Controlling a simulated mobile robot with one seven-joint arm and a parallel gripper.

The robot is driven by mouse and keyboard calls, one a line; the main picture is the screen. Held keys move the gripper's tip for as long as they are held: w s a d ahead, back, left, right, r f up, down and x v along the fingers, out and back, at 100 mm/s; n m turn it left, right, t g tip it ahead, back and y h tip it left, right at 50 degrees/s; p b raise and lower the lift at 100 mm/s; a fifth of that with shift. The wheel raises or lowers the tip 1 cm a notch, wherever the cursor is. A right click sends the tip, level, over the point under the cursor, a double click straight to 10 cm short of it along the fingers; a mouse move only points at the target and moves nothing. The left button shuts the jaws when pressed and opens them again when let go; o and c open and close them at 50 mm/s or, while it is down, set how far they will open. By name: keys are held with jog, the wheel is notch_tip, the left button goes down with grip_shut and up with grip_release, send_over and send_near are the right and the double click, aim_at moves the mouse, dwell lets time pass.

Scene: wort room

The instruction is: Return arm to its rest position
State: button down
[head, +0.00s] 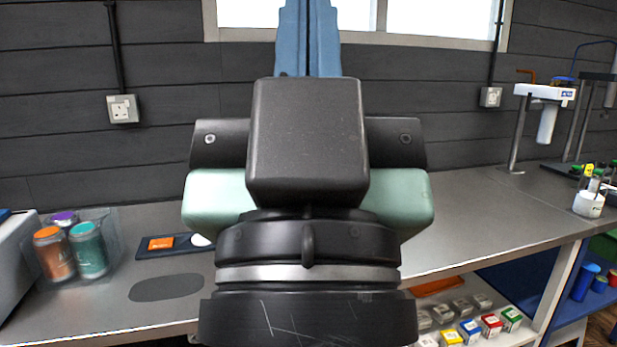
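My gripper (307,35) is in the middle of the head view, seen from behind and pointing away towards the wall and window. Its two blue fingers lie side by side with only a thin dark seam between them, so it looks shut.
A grey bench (480,215) runs along the dark wall. At left are a clear bin (108,232) of coloured jars and a dark tray (178,249). At right are a white stand device (546,92) and a white tube holder (588,204). Small coloured boxes (491,325) sit below the bench.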

notch_tip(320, 180, up, 14)
jog(key=p, duration=1.1)
jog(key=shift+p, duration=0.4)
jog(key=shift+r, duration=0.1)
